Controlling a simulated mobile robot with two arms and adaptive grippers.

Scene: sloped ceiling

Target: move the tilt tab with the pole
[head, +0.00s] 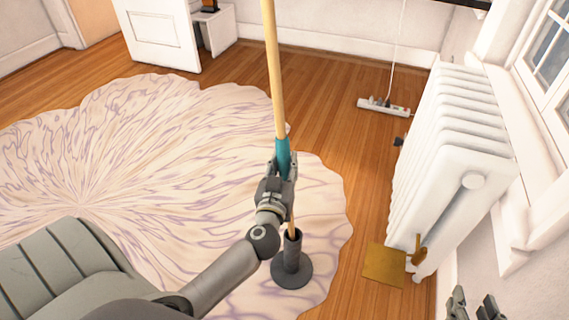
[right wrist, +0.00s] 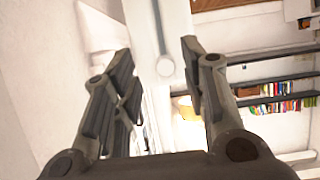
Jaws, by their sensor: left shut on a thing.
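The pole (head: 273,70) is a long pale wooden rod with a teal grip sleeve. It stands nearly upright in the head view, its top running out of the picture. My left gripper (head: 281,168) is shut on it at the teal sleeve. The pole's lower end goes into a dark grey round-based stand (head: 291,270) on the floor. My right gripper (head: 475,303) is at the bottom right of the head view, apart from the pole. In the right wrist view its fingers (right wrist: 158,75) are spread with nothing held between them. I cannot make out the tilt tab in either view.
A white radiator (head: 455,130) stands along the right wall under a window (head: 548,62). A yellowish square plate (head: 385,264) lies near its foot. A white power strip (head: 383,106) lies on the wooden floor. A wavy-edged rug (head: 170,150) covers the middle and left.

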